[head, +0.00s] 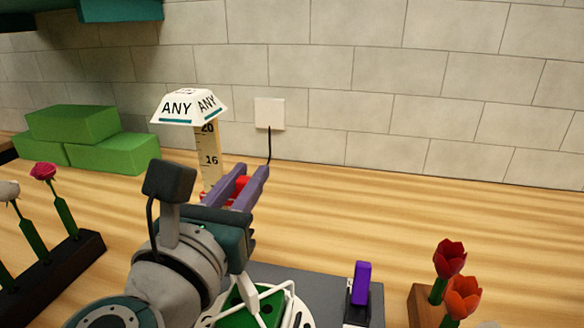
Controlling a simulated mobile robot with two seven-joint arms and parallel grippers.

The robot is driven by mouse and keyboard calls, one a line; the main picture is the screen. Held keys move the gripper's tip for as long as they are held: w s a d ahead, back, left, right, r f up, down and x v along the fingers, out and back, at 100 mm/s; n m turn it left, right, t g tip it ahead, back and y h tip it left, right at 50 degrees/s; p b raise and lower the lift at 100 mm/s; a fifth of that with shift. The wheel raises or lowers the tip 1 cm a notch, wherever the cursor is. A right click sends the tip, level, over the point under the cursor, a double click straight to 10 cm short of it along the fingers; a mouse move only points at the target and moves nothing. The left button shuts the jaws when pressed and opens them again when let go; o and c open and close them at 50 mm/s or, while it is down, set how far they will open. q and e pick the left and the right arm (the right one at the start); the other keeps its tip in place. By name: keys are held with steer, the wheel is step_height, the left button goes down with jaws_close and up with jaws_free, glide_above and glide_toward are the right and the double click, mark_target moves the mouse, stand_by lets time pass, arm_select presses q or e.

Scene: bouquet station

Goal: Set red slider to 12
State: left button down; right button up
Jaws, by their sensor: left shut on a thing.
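A pale upright scale (209,165) with black marks stands near the wall; the numbers 20 and 16 are readable, and its lower part is hidden behind my gripper. The red slider (242,183) shows between the purple fingers of my left gripper (250,173), which is shut on it. The exact mark the slider stands at is hidden by the fingers. My right gripper is out of view.
A white sign reading ANY (188,108) tops the scale. Green blocks (105,140) lie at the back left. Flowers stand in a dark holder (60,285) at left and a brown block (424,308) at right. A purple-topped piece (361,283) stands at front. The right back is clear.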

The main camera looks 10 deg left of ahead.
arm_select(q)
steer(key=c, duration=1.1)
jaws_free()
steer(key=shift+f, duration=0.4)
steer(key=shift+o, duration=0.3)
steer(key=shift+r, duration=0.1)
arm_select(e)
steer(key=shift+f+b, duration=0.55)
steer(key=shift+b, duration=0.1)
arm_select(q)
steer(key=s, duration=1)
steer(key=shift+a, duration=0.25)
